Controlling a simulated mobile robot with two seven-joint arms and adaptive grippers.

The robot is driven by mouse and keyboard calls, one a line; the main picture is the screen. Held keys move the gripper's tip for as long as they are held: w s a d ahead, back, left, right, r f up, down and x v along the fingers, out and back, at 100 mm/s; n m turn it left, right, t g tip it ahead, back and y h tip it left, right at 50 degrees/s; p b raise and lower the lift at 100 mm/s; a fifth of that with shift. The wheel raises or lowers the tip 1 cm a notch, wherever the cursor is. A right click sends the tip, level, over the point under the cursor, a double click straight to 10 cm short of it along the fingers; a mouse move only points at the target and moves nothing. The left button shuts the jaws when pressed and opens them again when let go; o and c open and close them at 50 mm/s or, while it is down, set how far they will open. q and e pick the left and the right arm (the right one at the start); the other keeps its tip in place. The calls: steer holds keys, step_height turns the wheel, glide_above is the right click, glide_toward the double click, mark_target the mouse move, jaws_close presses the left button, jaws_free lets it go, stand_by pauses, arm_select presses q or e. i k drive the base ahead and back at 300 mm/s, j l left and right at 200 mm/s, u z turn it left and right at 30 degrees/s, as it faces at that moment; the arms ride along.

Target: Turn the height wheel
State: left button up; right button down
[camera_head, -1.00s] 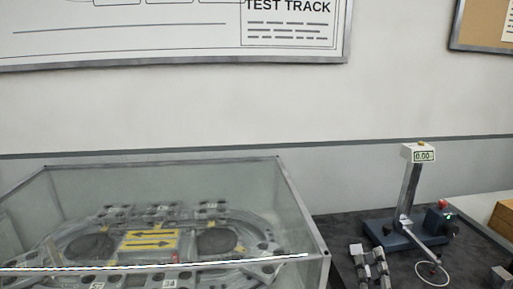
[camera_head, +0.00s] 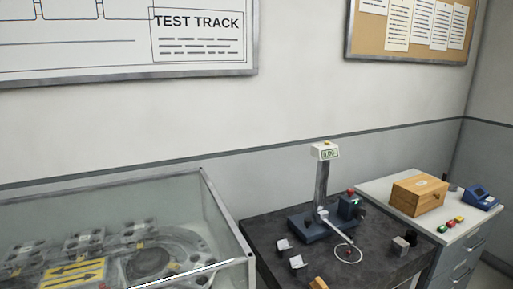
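A measuring stand (camera_head: 321,185) stands upright on the dark table. It has a blue base (camera_head: 308,229), a grey column and a white display head (camera_head: 325,151), whose digits are too small to read surely. A blue box (camera_head: 349,206) with a red button on top sits at the right of the base. A dark round part on that box's right side may be the height wheel; I cannot tell surely. A grey arm reaches forward from the column over a thin white ring outline (camera_head: 348,254). Neither of my grippers is in view.
Small grey blocks (camera_head: 297,262) and a wooden piece (camera_head: 318,284) lie on the dark table (camera_head: 268,226). A glass-cased track (camera_head: 215,215) stands at left. A wooden box (camera_head: 419,194) and blue device (camera_head: 480,198) are on the white cabinet (camera_head: 382,187) at right.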

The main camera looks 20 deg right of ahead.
mark_target(359, 213)
steer(key=l+z, duration=0.1)
steer(key=z, duration=0.35)
steer(key=l+z, duration=0.1)
steer(key=z, duration=0.35)
steer(key=l+z, duration=0.1)
steer(key=z, duration=0.35)
steer(key=u, duration=0.1)
